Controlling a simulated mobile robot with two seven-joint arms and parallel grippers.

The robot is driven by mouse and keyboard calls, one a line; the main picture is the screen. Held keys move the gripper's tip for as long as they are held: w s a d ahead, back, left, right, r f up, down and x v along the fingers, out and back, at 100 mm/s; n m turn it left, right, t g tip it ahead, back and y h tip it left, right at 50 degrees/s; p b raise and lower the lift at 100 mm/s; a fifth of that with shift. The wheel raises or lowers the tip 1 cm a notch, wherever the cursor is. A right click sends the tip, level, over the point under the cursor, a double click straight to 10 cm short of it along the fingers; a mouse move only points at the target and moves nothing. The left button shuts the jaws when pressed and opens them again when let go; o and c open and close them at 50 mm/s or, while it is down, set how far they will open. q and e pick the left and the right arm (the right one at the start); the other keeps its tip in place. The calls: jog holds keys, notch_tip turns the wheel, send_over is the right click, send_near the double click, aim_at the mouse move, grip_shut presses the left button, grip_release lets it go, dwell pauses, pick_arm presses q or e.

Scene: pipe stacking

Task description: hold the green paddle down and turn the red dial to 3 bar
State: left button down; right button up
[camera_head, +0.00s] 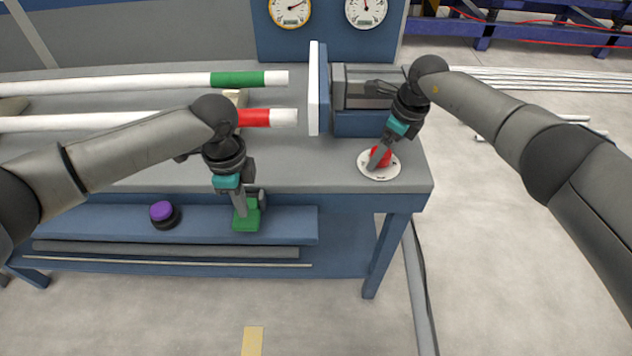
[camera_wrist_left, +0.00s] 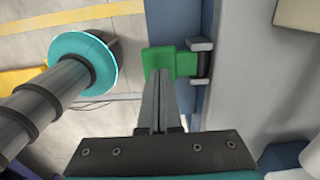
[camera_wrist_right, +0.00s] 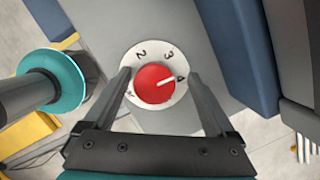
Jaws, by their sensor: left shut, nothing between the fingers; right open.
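The green paddle (camera_head: 247,222) sits at the bench's front edge; it also shows with its hinge in the left wrist view (camera_wrist_left: 184,66). My left gripper (camera_head: 241,213) is shut and empty, its fingertips at the paddle; whether they press it is hard to tell. The red dial (camera_head: 381,157) sits on a round white scale plate (camera_head: 369,172) at the bench's right end. In the right wrist view, the white pointer line on the dial (camera_wrist_right: 150,88) points close to 4. My right gripper (camera_wrist_right: 159,74) is open, with one finger on each side of the dial and gaps visible.
Two gauges, one yellow-rimmed (camera_head: 290,12) and one white (camera_head: 366,11), hang on the back panel. White pipes with a green band (camera_head: 237,79) and a red band (camera_head: 254,117) lie on the bench. A purple-topped button (camera_head: 162,211) is at the front left.

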jog(key=shift+s+a+f, duration=0.1)
dwell(0.3)
jog(key=shift+w+a+v, duration=0.15)
jog(key=shift+a+v, duration=0.05)
jog(key=shift+v, duration=0.75)
jog(key=shift+w+a+v, duration=0.1)
jog(key=shift+a+v, duration=0.05)
jog(key=shift+v, duration=0.85)
jog(key=m, duration=0.4)
jog(key=shift+t+h, duration=0.3)
jog(key=m, duration=0.4)
jog(key=shift+t+h, duration=0.3)
jog(key=shift+h, duration=0.1)
jog(key=m+h, duration=0.1)
jog(key=m, duration=0.3)
jog(key=shift+m, duration=0.4)
jog(key=m+h, duration=0.1)
jog(key=m, duration=0.3)
